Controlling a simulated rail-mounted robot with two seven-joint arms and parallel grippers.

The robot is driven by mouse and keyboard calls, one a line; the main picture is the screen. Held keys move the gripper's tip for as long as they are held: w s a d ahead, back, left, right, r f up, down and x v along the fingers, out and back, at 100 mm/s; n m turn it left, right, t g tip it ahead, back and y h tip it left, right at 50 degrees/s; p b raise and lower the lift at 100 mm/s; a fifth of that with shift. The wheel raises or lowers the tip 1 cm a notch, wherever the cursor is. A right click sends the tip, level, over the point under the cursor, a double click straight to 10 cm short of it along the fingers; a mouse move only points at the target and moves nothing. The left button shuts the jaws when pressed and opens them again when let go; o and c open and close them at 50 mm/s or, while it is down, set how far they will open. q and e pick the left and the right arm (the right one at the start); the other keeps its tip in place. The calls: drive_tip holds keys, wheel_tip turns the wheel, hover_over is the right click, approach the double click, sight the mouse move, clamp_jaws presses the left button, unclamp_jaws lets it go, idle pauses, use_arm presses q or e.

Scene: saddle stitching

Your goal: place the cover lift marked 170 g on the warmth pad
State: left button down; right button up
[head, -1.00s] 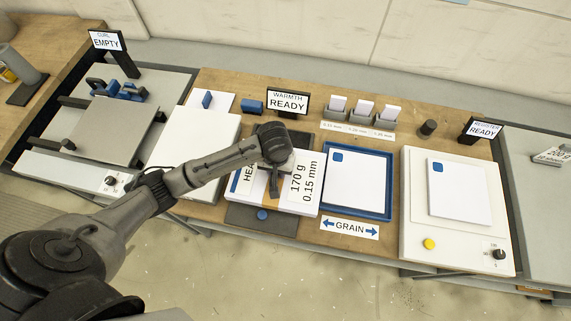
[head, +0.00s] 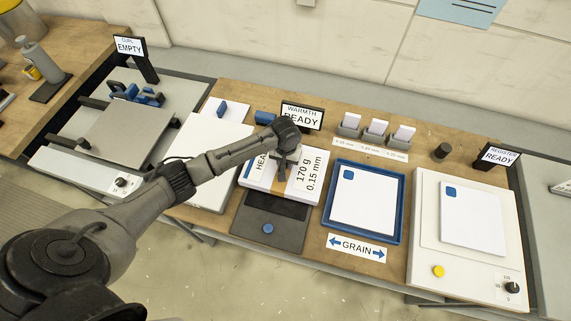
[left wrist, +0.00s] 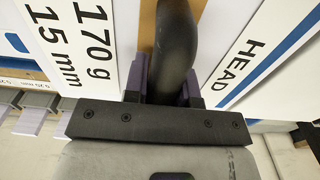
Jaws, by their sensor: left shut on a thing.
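The cover lift (head: 309,177) is a white slab with a tan band, marked "170 g 0.15 mm" and "HEAD". My left gripper (head: 283,172) is shut on it at the band. In the left wrist view the lift's "170 g" label (left wrist: 88,45) lies left of my left gripper (left wrist: 163,88), and a dark curved bar runs between the fingers. The warmth pad (head: 255,236) is a dark grey plate with a blue button, below the lift in the picture. The lift hides its back part; I cannot tell whether they touch. My right gripper is not in view.
The "WARMTH READY" sign (head: 302,115) stands close behind the lift. A blue-framed tray (head: 329,222) with a white sheet is to the right, then the register station (head: 450,284). A white board (head: 188,185) is to the left. Small card holders (head: 348,132) stand behind the tray.

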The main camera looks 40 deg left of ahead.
use_arm(q)
drive_tip(key=shift+f, duration=1.7)
drive_tip(key=shift+w+f, duration=0.1)
drive_tip(key=shift+f, duration=0.05)
drive_tip(key=shift+f, duration=0.1)
drive_tip(key=c, duration=0.9)
unclamp_jaws()
drive_tip(key=shift+f, duration=0.15)
drive_tip(key=shift+c, duration=0.2)
